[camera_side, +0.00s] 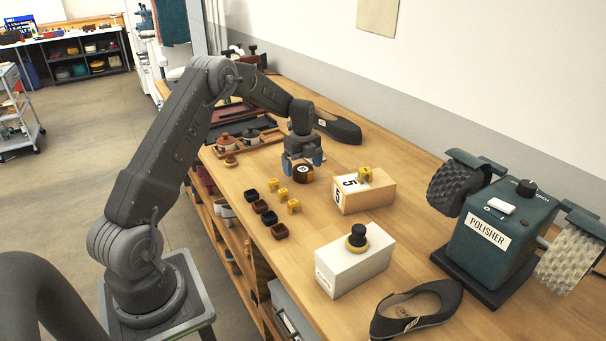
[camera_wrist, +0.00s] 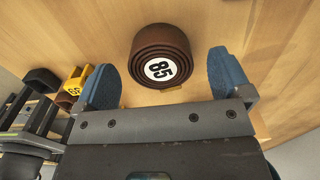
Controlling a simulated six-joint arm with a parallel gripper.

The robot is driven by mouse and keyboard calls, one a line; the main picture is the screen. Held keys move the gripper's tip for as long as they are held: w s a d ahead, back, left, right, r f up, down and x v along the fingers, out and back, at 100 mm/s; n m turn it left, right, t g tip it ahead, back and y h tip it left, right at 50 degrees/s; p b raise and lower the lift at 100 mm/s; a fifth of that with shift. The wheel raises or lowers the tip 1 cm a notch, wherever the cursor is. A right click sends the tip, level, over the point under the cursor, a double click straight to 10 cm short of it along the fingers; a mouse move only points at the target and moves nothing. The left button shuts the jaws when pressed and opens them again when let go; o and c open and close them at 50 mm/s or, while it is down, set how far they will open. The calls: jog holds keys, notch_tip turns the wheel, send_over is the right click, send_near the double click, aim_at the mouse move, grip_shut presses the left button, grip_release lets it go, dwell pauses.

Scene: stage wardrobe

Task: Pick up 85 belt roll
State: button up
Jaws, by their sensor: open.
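The belt roll (camera_wrist: 160,54) is a dark brown coil with a white disc marked 85 on its face. It lies on the wooden bench, and it also shows in the side view (camera_side: 303,174) under my gripper. My gripper (camera_side: 302,160) is open, with its blue fingertips spread wide. In the wrist view my gripper (camera_wrist: 168,80) has one fingertip on each side of the roll's lower part. The roll sits between and ahead of the fingers, and no contact shows.
Several yellow tags (camera_side: 283,193) and dark small trays (camera_side: 261,206) lie left of the roll. A wooden box (camera_side: 376,192) marked 5 stands to its right. A white box (camera_side: 352,268), a black shoe (camera_side: 418,307) and a polisher (camera_side: 490,230) stand nearer. Another dark shoe (camera_side: 338,128) lies behind.

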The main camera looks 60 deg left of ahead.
notch_tip(320, 180, down, 2)
jog(key=shift+f, duration=0.1)
jog(key=shift+c, duration=0.5)
jog(key=c, duration=0.9)
jog(key=shift+r, duration=0.25)
jog(key=shift+c, duration=0.3)
